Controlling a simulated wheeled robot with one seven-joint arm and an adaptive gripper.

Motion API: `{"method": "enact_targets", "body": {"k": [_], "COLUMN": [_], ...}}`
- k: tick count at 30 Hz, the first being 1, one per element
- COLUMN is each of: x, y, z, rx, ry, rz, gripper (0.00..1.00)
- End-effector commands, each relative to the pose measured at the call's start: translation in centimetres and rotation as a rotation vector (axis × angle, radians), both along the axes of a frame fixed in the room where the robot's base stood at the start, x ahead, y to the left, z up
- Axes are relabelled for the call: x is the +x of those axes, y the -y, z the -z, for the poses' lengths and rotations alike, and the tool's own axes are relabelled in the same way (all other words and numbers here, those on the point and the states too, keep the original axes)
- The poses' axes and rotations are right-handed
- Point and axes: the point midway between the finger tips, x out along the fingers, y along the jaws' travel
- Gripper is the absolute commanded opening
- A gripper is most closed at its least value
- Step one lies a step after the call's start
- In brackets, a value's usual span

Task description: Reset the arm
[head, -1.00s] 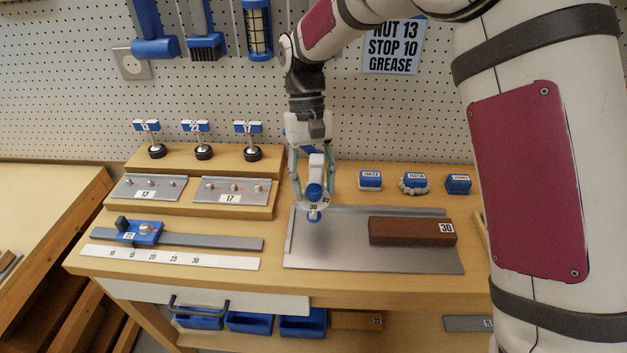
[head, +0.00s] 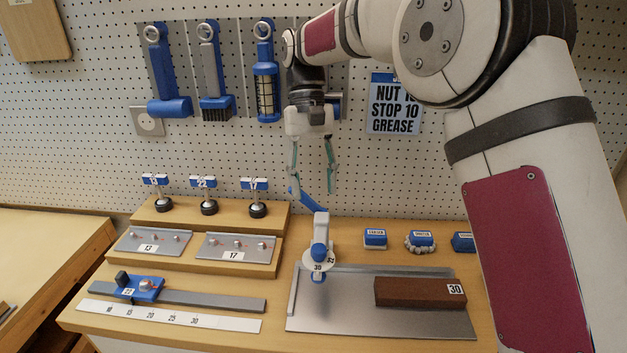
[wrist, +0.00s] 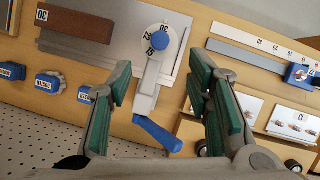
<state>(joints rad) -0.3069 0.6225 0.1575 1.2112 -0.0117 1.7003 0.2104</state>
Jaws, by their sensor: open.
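My gripper (head: 313,180) is open and empty in the head view. It hangs in front of the pegboard, above the grey press-like device with a blue knob (head: 320,250). The device stands on a metal plate (head: 345,318) and has a white dial with numbers such as 30. In the wrist view my gripper (wrist: 168,100) shows its two green-padded fingers spread wide. The device's blue knob (wrist: 159,40) and blue lever (wrist: 157,134) lie between and beyond them, apart from the fingers.
A brown block marked 30 (head: 415,292) lies on the plate's right side. Small blue-topped items (head: 420,240) stand behind it. A stepped wooden stand (head: 240,265) with tagged pieces is at left. A slide gauge (head: 205,299) lies in front of it. Blue-handled tools (head: 165,75) hang on the pegboard.

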Motion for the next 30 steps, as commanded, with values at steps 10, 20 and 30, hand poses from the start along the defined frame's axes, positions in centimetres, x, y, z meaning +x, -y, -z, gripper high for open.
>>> {"method": "enact_targets", "body": {"k": [10,20,30], "x": [0.0,-3.8,-11.8], "y": [0.1,5.5,13.1], "z": [-0.2,-5.2,-8.6], "rx": [0.0,0.025,0.053], "ry": [0.002,0.151,0.372], "rz": [0.001,0.043,0.111], "gripper": [0.46,0.46,0.46]}}
